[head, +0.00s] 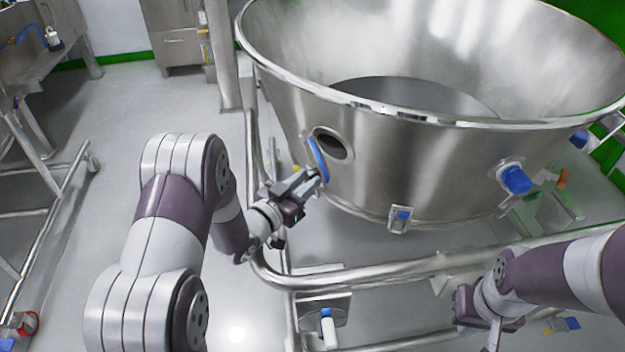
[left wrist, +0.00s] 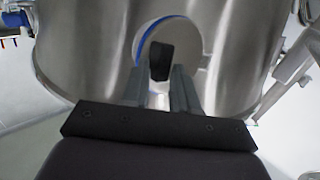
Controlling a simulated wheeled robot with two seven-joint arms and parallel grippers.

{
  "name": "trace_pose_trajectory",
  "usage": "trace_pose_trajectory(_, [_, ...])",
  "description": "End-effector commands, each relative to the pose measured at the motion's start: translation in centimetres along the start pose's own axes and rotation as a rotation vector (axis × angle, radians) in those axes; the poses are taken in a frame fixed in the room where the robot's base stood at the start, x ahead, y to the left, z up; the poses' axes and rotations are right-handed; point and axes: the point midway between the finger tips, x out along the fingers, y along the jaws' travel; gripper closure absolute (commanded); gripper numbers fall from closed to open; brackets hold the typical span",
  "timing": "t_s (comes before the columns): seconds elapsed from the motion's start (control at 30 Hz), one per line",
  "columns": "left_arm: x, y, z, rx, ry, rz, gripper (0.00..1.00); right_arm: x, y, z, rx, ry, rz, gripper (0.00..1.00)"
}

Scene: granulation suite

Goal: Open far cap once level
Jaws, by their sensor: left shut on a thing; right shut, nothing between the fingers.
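The large steel bowl (head: 420,165) has a round port (head: 333,145) in its wall on the left, showing a dark opening. A cap with a blue rim (head: 318,160) stands swung away from this port, seen nearly edge-on. My left gripper (head: 314,182) is shut on the cap's outer side. In the left wrist view, the fingers (left wrist: 168,88) close around a dark piece in front of the cap's round face (left wrist: 185,50). A second blue cap (head: 515,180) sits on the bowl wall at the right. My right gripper (head: 493,336) is shut and empty, low at the right.
A steel tube frame (head: 370,273) runs around the bowl's front, between my arms. A blue-topped fitting (head: 401,216) is low on the bowl. A wheeled steel rack (head: 60,190) stands at the left.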

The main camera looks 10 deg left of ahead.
Motion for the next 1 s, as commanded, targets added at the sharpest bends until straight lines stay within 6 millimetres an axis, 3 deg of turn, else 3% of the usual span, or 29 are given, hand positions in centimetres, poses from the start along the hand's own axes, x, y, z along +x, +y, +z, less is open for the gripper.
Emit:
trace_pose_trajectory(0.03, [0.25, -1.53, -1.21, 0.012, 0.029, -0.037, 1.00, -0.06, 0.00, -0.01, 0.000, 0.000, 0.000, 1.00])
trace_pose_trajectory(0.57, [0.08, -1.79, -1.31, 0.012, 0.032, -0.037, 1.00, -0.09, 0.00, -0.01, 0.000, 0.000, 0.000, 1.00])
trace_pose_trajectory(0.6, [0.07, -1.80, -1.32, 0.012, 0.032, -0.037, 0.65, -0.09, 0.00, -0.01, 0.000, 0.000, 0.000, 1.00])
trace_pose_trajectory(0.63, [0.07, -1.79, -1.32, 0.012, 0.032, -0.036, 0.55, -0.10, 0.00, -0.01, 0.000, 0.000, 0.000, 1.00])
trace_pose_trajectory(0.77, [0.07, -1.77, -1.28, 0.012, 0.032, -0.036, 0.50, -0.09, 0.00, -0.02, 0.000, 0.000, 0.000, 1.00])
trace_pose_trajectory(1.0, [0.07, -1.74, -1.16, 0.012, 0.030, -0.036, 0.55, -0.07, 0.00, -0.01, 0.000, 0.000, 0.000, 1.00])
